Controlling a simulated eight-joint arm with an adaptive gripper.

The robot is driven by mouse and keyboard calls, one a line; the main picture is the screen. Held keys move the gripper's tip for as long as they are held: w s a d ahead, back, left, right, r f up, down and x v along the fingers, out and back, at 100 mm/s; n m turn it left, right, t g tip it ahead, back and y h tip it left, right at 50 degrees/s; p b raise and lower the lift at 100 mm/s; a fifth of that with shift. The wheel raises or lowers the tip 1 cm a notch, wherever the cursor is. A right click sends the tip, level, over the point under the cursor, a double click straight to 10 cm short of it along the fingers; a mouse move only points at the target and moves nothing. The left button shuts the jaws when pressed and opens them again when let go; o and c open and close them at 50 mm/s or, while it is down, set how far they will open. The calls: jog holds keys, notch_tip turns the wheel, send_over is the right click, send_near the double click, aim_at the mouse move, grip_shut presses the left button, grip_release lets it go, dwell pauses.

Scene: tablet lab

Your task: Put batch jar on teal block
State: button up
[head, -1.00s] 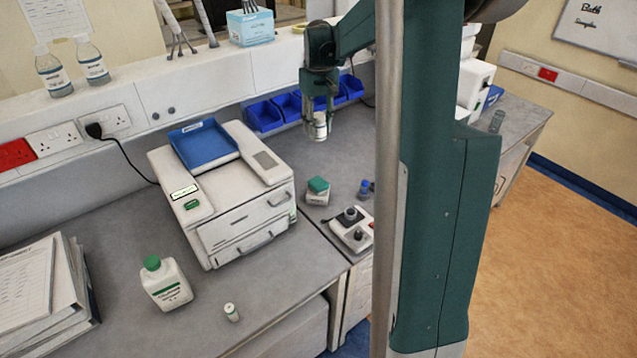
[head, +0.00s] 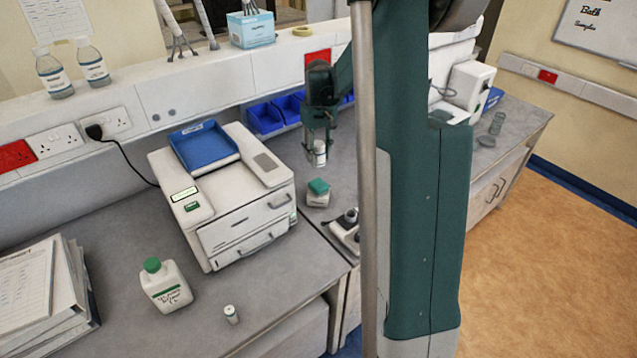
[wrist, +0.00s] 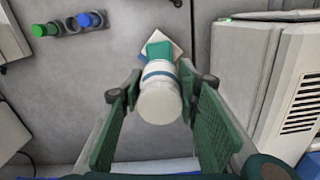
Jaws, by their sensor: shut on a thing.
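The batch jar, a white jar with a blue band (head: 320,155), is held upright in my gripper (head: 318,150), above the bench. In the wrist view the jar (wrist: 160,98) sits between the two green fingers of my gripper (wrist: 162,92), which are shut on it. The teal block (head: 318,186) lies on a white block on the bench, below the jar in the head view. In the wrist view the teal block (wrist: 160,50) shows just beyond the jar, which partly hides it. The jar appears apart from the block.
A white machine with a blue tray (head: 203,148) stands left of the blocks. Blue bins (head: 265,115) line the wall. A green-capped bottle (head: 165,285) and a vial (head: 231,314) stand front left.

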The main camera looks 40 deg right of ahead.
jog(key=shift+f, duration=2.85)
jog(key=shift+f+p, duration=0.35)
jog(key=shift+f, duration=1.7)
jog(key=shift+f, duration=0.1)
jog(key=o, duration=0.5)
jog(key=shift+f, duration=0.1)
jog(key=o, duration=0.4)
jog(key=shift+r, duration=0.2)
